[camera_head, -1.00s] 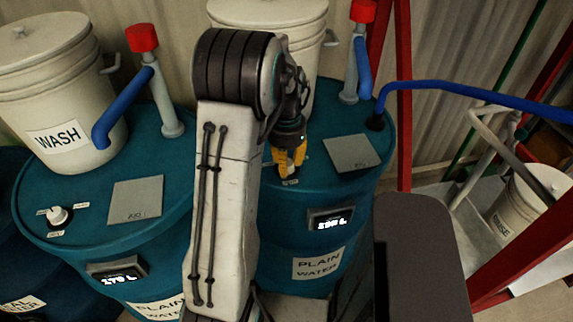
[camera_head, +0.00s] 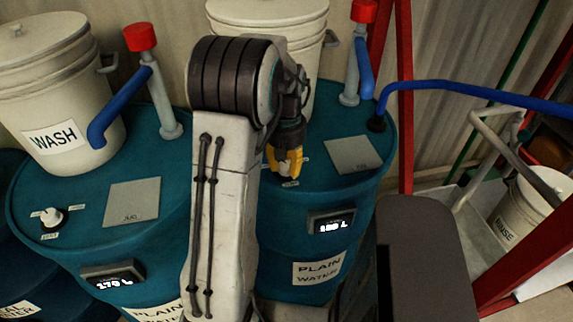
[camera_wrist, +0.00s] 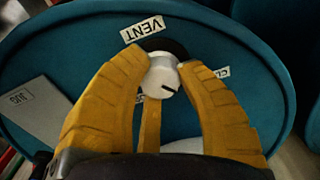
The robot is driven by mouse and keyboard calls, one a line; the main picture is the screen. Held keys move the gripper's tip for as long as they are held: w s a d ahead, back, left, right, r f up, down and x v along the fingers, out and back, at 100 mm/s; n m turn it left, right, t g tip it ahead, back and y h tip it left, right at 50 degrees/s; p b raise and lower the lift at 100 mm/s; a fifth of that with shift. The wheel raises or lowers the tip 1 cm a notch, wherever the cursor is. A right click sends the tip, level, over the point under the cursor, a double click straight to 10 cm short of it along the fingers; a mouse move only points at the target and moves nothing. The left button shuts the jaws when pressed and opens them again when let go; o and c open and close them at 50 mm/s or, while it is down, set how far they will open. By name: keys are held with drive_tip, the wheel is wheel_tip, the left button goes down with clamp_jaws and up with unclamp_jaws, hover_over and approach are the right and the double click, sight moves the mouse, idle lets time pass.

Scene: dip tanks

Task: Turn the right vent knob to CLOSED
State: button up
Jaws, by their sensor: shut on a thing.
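The right vent knob (camera_wrist: 163,78) is white with a short dark pointer line. It sits on the right teal drum's lid (camera_head: 340,128), with a VENT label (camera_wrist: 142,29) beside it. A partly hidden label starting with "CL" (camera_wrist: 221,72) lies to the knob's right in the wrist view. The pointer line slants to the lower right in the wrist view, not clearly at that label. My gripper (camera_wrist: 161,66) is shut on the knob, with yellow fingers on both sides of it. In the head view my gripper (camera_head: 288,170) hides the knob.
A left drum has another white vent knob (camera_head: 49,216), a grey plate (camera_head: 132,202) and a red-topped pipe (camera_head: 142,38). The right lid has a grey plate (camera_head: 354,155) near my gripper. A blue pipe (camera_head: 470,92) runs off right. A WASH bucket (camera_head: 50,105) stands left.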

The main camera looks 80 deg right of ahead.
sight(287, 164)
drive_tip(key=shift+a+f+n, duration=0.1)
drive_tip(key=shift+n, duration=0.6)
drive_tip(key=o, duration=1.2)
wheel_tip(287, 164, up, 12)
drive_tip(key=shift+r, duration=0.1)
idle(0.6)
